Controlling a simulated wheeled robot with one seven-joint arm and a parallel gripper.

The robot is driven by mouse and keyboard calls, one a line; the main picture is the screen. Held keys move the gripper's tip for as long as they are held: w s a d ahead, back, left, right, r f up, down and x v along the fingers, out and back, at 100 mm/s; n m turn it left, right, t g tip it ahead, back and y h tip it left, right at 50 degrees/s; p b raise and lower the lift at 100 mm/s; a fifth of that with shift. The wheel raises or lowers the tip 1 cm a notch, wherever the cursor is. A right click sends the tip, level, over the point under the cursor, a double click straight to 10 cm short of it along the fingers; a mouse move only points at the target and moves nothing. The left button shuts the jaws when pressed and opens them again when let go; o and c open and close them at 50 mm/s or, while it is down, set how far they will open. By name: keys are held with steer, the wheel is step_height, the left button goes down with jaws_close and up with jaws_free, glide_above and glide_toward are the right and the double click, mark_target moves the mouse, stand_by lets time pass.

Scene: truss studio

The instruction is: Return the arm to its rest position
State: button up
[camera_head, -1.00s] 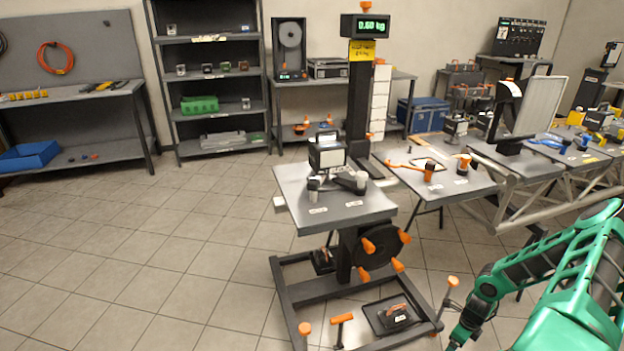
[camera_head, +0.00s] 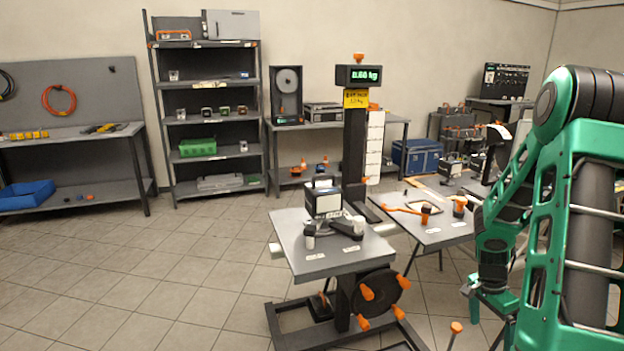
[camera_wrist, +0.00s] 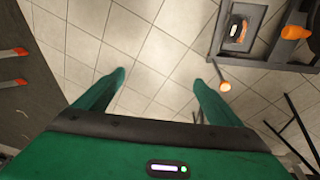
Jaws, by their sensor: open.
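My gripper (camera_wrist: 159,84) is open in the wrist view, with its two green fingers apart and only tiled floor between and below them. In the head view my green arm fills the right side, folded with its elbow high. Its wrist end, with my gripper (camera_head: 482,296), hangs low to the right of the scale cart, and the fingers are hard to make out there. Nothing is held.
The scale cart (camera_head: 330,262) stands close on the left, with a boxy device (camera_head: 323,197) on top and an orange-knobbed wheel (camera_head: 380,292) below. A side table (camera_head: 440,237) stands behind my arm. Open floor (camera_head: 150,270) lies left.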

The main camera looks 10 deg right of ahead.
steer(key=s+a+r+n, duration=0.3)
steer(key=a+r, duration=0.2)
steer(key=r, duration=0.6)
steer(key=s+a+r+n+y, duration=0.1)
steer(key=s+a+r+n, duration=0.3)
steer(key=s+a+r, duration=0.1)
steer(key=s+a+r+n+t+y, duration=0.1)
steer(key=s+a+r+n, duration=0.4)
steer(key=s+a, duration=0.3)
steer(key=a+r, duration=0.1)
steer(key=a, duration=0.1)
steer(key=shift+a+r+t, duration=0.25)
steer(key=shift+a+t, duration=0.05)
steer(key=shift+w+f, duration=0.25)
steer(key=shift+w, duration=0.3)
